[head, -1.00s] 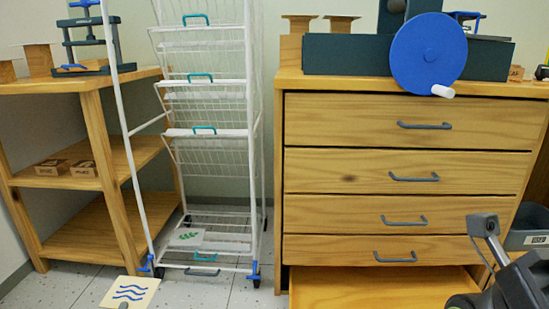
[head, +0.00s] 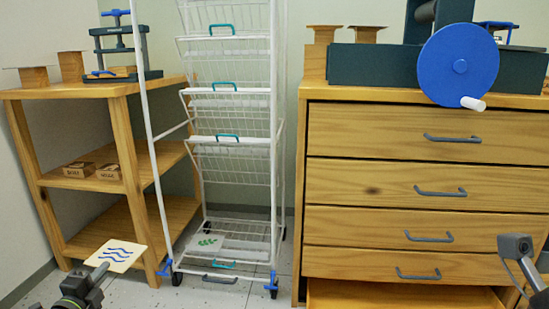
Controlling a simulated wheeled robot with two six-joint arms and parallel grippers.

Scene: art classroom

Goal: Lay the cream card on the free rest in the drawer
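The cream card (head: 125,251) with dark blue wavy lines is in the lower left of the head view, tilted and clear of the floor. My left gripper (head: 103,268) is shut on its near edge. The wooden chest's bottom drawer (head: 400,296) is pulled out at the lower edge of the view. Only its far part shows, and no rest can be made out in it. The card is well to the left of this drawer. Part of my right gripper (head: 515,246) shows at the right edge; its fingers cannot be made out.
A white wire rack (head: 276,150) stands between card and chest. A card with a green print (head: 207,242) lies on its lowest shelf. A wooden shelf unit (head: 118,140) is at the left. A press with a blue wheel (head: 458,65) stands on the chest.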

